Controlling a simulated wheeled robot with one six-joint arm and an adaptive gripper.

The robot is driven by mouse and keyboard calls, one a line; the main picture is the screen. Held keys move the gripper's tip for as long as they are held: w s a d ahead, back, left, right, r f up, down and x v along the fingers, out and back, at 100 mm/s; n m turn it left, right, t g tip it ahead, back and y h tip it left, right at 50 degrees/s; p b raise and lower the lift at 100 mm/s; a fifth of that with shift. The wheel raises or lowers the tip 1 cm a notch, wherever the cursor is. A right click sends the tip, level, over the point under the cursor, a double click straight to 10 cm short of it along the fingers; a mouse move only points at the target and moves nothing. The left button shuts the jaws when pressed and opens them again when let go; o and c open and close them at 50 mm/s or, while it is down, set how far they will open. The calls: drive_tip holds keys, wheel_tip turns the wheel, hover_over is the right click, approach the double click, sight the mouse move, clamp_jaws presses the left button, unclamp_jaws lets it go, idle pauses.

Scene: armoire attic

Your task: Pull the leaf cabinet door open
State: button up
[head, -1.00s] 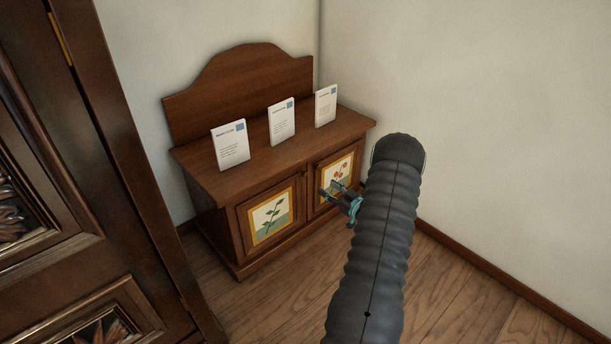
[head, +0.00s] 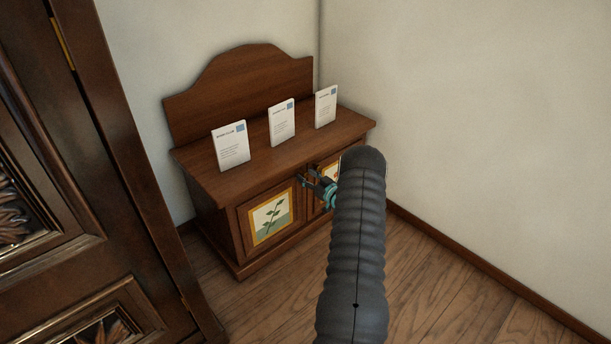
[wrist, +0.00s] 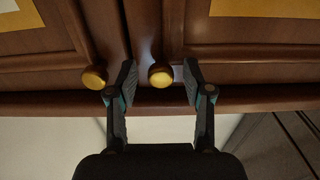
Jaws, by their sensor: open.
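The leaf cabinet door (head: 243,229) is the left door of the low brown cabinet, with a green leafy sprig in a yellow frame. It looks shut. My gripper (head: 306,177) is at its upper right corner. In the wrist view, which appears upside down, my gripper (wrist: 159,77) is open with a round brass knob (wrist: 160,75) between its fingers. This appears to be the leaf door's knob. A second brass knob (wrist: 94,78) lies just outside the left finger.
The neighbouring door (head: 314,206), with a red-flowered picture, is partly hidden by my arm. Three white cards, such as the left one (head: 231,146), stand on the cabinet top (head: 196,164). A large carved armoire (head: 110,200) stands at left. Wooden floor (head: 440,270) is clear at right.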

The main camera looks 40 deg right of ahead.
drive_tip(key=shift+w, duration=0.55)
clamp_jaws()
